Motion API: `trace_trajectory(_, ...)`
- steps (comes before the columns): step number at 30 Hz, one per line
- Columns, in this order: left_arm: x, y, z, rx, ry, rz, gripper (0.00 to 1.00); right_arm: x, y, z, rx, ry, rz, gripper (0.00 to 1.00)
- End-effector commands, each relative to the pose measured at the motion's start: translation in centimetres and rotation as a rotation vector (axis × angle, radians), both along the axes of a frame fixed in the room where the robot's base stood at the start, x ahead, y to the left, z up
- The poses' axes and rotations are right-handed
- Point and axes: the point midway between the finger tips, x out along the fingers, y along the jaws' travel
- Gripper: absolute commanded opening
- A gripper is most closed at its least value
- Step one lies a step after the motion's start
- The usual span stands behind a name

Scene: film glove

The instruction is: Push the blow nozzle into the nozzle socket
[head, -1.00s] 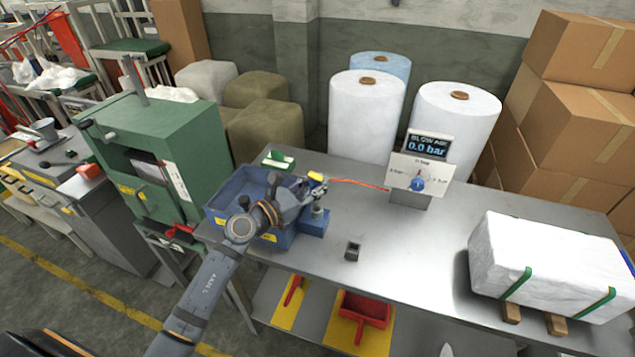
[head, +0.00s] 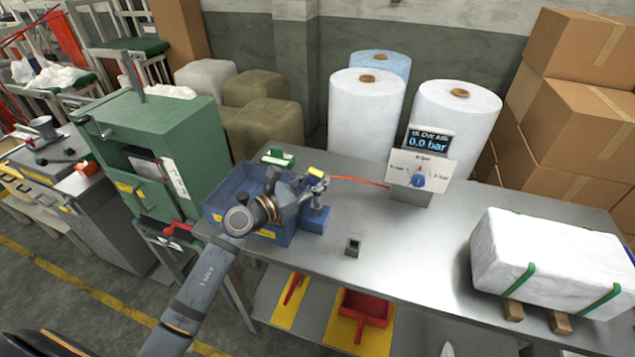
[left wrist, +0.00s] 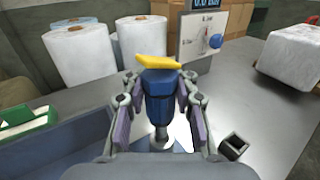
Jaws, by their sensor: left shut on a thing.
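The blow nozzle (head: 316,173) has a blue body and a yellow lever. It also shows upright in the left wrist view (left wrist: 160,92), with its metal tip pointing down. My left gripper (head: 308,189) is shut on it, with one finger on each side of the body. The tip is just over a blue block (head: 314,221) on the table; whether it still touches the block is hidden. A small dark open-topped block (head: 353,247), which looks like the nozzle socket, stands apart to the right and nearer the front edge. My right gripper is not in view.
A red hose (head: 360,181) runs from the nozzle to the gauge panel (head: 420,172), which reads 0.0 bar. A blue bin (head: 218,212) lies left of the nozzle. A white wrapped block (head: 545,262) stands at the right. The middle of the metal table (head: 410,250) is clear.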

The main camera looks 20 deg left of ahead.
Motion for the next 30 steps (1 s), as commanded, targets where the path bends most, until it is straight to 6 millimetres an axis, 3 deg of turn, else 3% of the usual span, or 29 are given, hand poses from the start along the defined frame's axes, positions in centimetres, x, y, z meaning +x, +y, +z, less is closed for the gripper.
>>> trace_trajectory(19, 0.1, -0.1, 0.0, 0.000, 0.000, -0.023, 0.00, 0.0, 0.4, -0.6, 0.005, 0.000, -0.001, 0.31)
trace_trajectory(30, 0.2, -0.2, 0.2, -0.003, 0.001, 0.020, 0.00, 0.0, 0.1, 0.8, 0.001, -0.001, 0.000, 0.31)
